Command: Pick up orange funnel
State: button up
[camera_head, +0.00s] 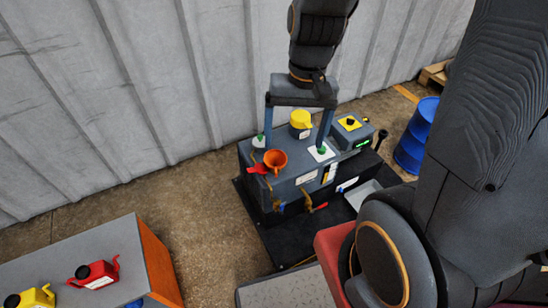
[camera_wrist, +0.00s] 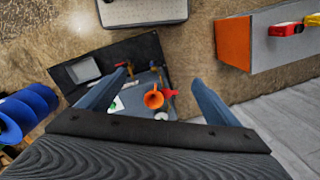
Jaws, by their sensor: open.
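The orange funnel (camera_head: 275,160) sits mouth up on top of the dark grey machine (camera_head: 298,196), towards its left front part. In the wrist view the funnel (camera_wrist: 153,98) shows between my two fingers, nearer the middle, with its round mouth facing the camera. My gripper (camera_head: 294,148) is open with its two blue-grey fingers spread wide above the machine. It holds nothing. In the wrist view my gripper (camera_wrist: 158,74) frames the funnel with a gap on both sides. The funnel's lower end is hidden.
A red valve handle (camera_head: 257,169) is right beside the funnel. A yellow cap (camera_head: 300,119) and a yellow-black switch box (camera_head: 350,122) stand on the machine. A blue barrel (camera_head: 415,137) is at right. A table (camera_head: 100,250) at lower left bears red and yellow cans.

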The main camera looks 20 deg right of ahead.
jog(key=shift+o, duration=1.4)
jog(key=w+f+m+y+b, duration=0.2)
jog(key=w+f+m+b, duration=0.1)
jog(key=w+f+m, duration=0.6)
notch_tip(320, 180, down, 4)
jog(key=shift+w+d+f+b, duration=0.1)
jog(key=shift+w+d+b, duration=0.25)
jog(key=shift+w, duration=0.75)
jog(key=m+t+y+b, duration=0.1)
jog(key=m+t+b, duration=0.15)
jog(key=m, duration=0.65)
send_near(275, 162)
jog(key=shift+w+a+f+g, duration=0.1)
jog(key=shift+w+f+g, duration=0.15)
jog(key=shift+f, duration=0.3)
jog(key=shift+w+a+f+g, duration=0.1)
jog(key=shift+w+f+g, duration=0.1)
jog(key=shift+f, duration=0.3)
jog(key=shift+b+x, duration=0.35)
jog(key=shift+x, duration=3.55)
jog(key=shift+w+r, duration=0.1)
jog(key=shift+w, duration=0.05)
jog(key=c, duration=0.7)
